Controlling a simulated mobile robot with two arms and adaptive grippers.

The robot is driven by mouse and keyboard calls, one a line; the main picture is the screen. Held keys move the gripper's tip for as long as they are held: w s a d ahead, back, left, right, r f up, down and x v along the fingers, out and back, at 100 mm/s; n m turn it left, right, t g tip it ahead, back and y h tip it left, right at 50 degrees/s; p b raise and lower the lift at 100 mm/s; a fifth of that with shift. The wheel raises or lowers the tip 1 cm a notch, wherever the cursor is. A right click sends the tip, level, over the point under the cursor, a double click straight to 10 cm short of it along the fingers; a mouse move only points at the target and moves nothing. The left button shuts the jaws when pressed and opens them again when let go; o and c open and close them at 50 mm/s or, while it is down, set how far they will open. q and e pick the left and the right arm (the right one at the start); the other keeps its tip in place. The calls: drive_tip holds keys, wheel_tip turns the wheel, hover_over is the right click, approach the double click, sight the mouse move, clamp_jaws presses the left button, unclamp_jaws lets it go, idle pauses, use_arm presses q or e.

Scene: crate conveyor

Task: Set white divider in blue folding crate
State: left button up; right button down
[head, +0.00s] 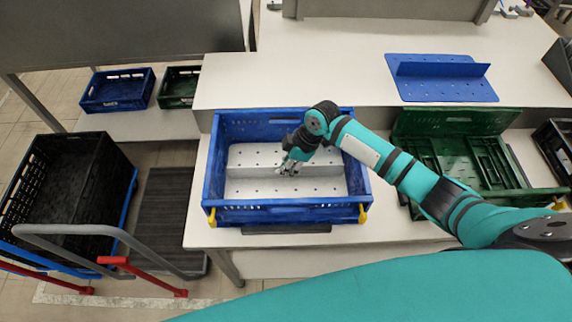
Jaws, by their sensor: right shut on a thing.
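The blue folding crate (268,210) stands unfolded on the white table in the middle, with yellow latches at its front corners. The white divider (248,188), a perforated plate with an upright fin across it, is inside the crate, low between its walls. Whether it rests on the crate's floor cannot be told. My right gripper (288,167) reaches down into the crate and is shut on the divider's fin near its middle; the wrist hides part of the crate's back wall. My left gripper is not in view.
A blue divider (441,89) lies on the raised back surface. A green folded crate (455,122) lies right of the blue crate. A black crate on a trolley (84,190) stands at the left. Smaller blue (118,105) and green (178,101) crates sit at back left.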

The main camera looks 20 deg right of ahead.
drive_tip(key=c, duration=1.5)
unclamp_jaws()
drive_tip(key=shift+f, duration=0.1)
drive_tip(key=b+v, duration=0.1)
drive_tip(key=v, duration=1.1)
drive_tip(key=shift+r, duration=0.25)
